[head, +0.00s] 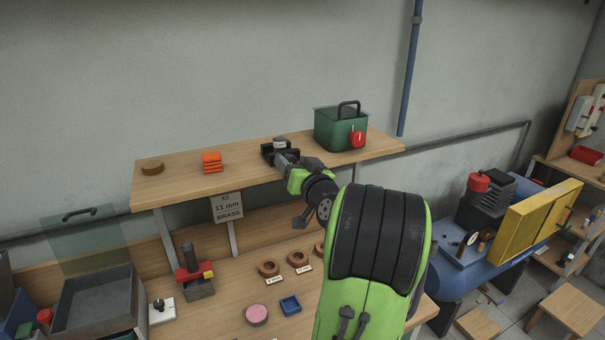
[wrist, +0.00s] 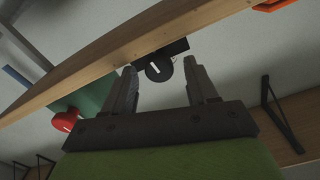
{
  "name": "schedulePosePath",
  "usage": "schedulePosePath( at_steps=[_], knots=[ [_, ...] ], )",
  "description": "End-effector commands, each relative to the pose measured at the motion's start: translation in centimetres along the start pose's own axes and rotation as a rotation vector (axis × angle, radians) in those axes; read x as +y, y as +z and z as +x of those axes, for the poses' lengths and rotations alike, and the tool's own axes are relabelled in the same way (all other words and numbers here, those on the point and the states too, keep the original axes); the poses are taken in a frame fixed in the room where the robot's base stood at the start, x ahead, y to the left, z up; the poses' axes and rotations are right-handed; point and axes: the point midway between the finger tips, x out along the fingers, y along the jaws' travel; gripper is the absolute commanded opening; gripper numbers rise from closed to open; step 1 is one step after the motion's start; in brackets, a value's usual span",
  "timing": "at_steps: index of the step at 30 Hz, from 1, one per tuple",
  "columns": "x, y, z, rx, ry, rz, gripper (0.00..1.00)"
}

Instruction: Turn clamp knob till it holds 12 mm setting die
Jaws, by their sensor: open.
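A black clamp (head: 268,149) stands on the upper wooden shelf. A small grey round piece with a pale label (head: 279,142) sits at its top; it looks like the setting die, but its label is too small to read. In the wrist view the clamp's round black knob (wrist: 157,72) with a white mark shows between my gripper's two fingers (wrist: 161,68). The fingers are apart, on either side of the knob in the picture; contact is not visible. My gripper in the head view (head: 289,160) is at the clamp's front, and my arm partly covers it.
A green box (head: 333,133) with a red knob (head: 357,139) stands right of the clamp. A sign reading 11 mm brass (head: 228,208) hangs below. The shelf edge (wrist: 110,58) is close to my fingers.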

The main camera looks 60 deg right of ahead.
Motion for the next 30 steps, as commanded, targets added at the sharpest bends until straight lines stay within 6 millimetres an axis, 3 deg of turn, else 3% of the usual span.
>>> schedulePosePath(
  at_steps=[15, 21, 30],
  knots=[
    [0.2, 0.4, -13.2, 0.003, 0.006, -0.001, 0.58],
    [0.0, 0.2, -15.0, 0.001, 0.002, -0.001, 0.58],
    [0.0, 0.1, -15.0, 0.000, 0.001, 0.000, 0.58]
  ],
)
